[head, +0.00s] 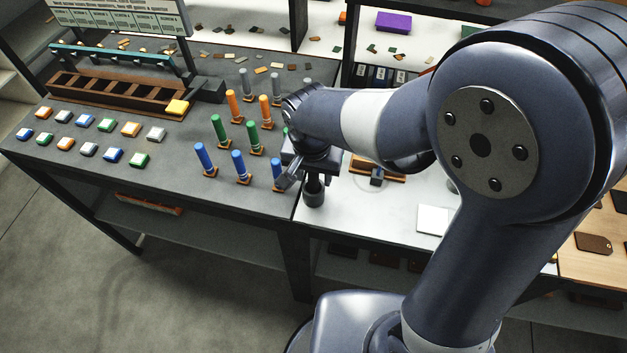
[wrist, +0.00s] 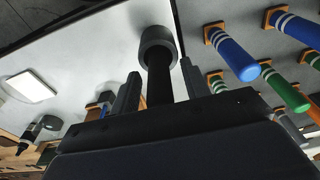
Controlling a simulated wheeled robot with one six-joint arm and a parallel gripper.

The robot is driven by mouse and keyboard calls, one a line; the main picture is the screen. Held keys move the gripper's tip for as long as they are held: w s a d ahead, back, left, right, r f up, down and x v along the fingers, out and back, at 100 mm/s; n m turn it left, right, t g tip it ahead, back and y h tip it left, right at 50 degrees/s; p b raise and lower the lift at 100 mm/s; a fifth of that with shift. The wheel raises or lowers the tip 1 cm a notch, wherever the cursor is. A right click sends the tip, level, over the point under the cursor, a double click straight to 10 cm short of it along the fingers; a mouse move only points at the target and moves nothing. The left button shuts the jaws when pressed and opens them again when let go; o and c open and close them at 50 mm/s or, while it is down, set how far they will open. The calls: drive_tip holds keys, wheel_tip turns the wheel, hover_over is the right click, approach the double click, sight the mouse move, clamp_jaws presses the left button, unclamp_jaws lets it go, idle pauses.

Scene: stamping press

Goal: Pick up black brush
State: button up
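A black upright object with a thin stem and a wide round end, which I take for the black brush (head: 314,194), stands at the left front corner of the white worktop. It also shows in the wrist view (wrist: 158,48), with its round end away from me. My gripper (head: 306,172) is right above it, pointing down. In the wrist view, the two fingers of my gripper (wrist: 160,75) stand on either side of the stem, with a narrow gap showing on each side. The gripper is open. The stem's near end is hidden by the gripper body.
Blue, green, orange and grey handled stamps (head: 238,163) stand in rows just left. A small brown-and-black stand (head: 377,178) and a white pad (head: 433,219) lie to the right. Coloured square pads (head: 107,124) and a brown rack (head: 125,92) are farther left.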

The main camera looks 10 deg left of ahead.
clamp_jaws()
idle(0.3)
